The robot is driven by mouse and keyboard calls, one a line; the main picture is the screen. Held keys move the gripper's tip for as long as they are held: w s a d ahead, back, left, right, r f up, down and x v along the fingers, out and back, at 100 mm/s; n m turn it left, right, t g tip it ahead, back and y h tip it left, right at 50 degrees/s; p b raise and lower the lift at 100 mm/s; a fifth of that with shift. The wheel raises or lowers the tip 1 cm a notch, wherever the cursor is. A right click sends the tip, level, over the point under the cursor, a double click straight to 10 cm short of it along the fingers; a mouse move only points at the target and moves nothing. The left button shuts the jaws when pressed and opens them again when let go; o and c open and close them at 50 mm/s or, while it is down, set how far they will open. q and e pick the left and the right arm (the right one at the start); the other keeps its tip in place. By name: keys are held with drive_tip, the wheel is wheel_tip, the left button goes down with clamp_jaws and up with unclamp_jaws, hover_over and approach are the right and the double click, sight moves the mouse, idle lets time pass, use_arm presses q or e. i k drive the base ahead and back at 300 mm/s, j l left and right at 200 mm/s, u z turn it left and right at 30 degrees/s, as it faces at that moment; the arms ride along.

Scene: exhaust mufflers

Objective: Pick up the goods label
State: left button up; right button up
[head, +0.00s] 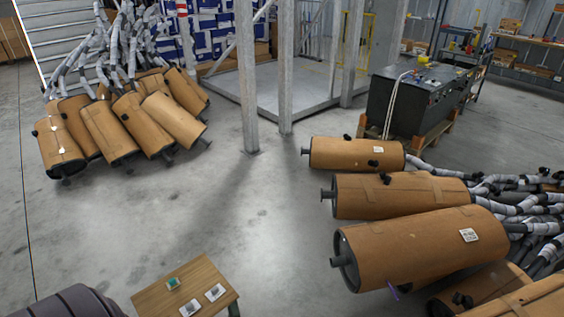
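Two small white labels with dark print lie on the small wooden table at the bottom of the head view, one to the right (215,292) and one nearer the bottom edge (190,308). A small teal item (172,284) lies beside them. Another white label (468,235) sits on the large brown muffler (420,248) at the right. A pale label (60,150) also shows on a muffler at the left. I cannot read the print on any of them. Neither my left nor my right gripper is in view.
The wooden table (160,298) stands at the bottom edge. Brown mufflers with wrapped pipes lie at left (110,132) and right (400,195). Grey posts (247,80) and a dark machine on a pallet (420,98) stand behind. The concrete floor between is clear.

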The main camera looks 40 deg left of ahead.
sight(217, 291)
drive_tip(key=u, duration=1.8)
